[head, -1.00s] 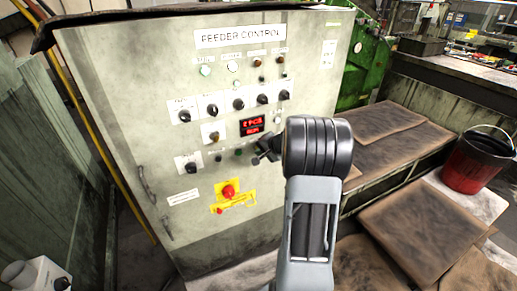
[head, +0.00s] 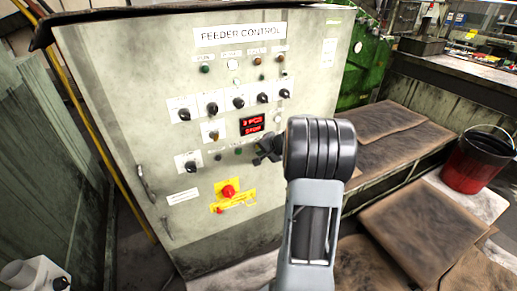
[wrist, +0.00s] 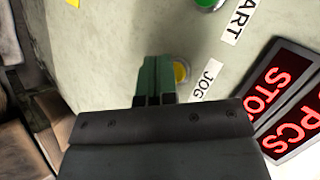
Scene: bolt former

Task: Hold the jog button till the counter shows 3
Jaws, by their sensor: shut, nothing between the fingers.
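The red counter display (head: 252,125) on the feeder control cabinet reads "3 PCS" with "STOP" below it. In the wrist view the display (wrist: 290,100) shows part of these words. The yellow jog button (wrist: 181,72) sits beside its JOG label (wrist: 208,80). My gripper (head: 262,154) is at the panel below the display. In the wrist view my gripper (wrist: 156,62) is shut and empty. Its green fingertips overlap the left edge of the button in the picture; I cannot tell whether they touch it. In the head view the button is hidden by my gripper.
A green START button (wrist: 208,3) is near the JOG label. A red emergency stop (head: 228,191) on a yellow plate is lower on the cabinet (head: 120,120). Several black knobs (head: 238,103) line the panel above. A red bucket (head: 474,165) stands at the right.

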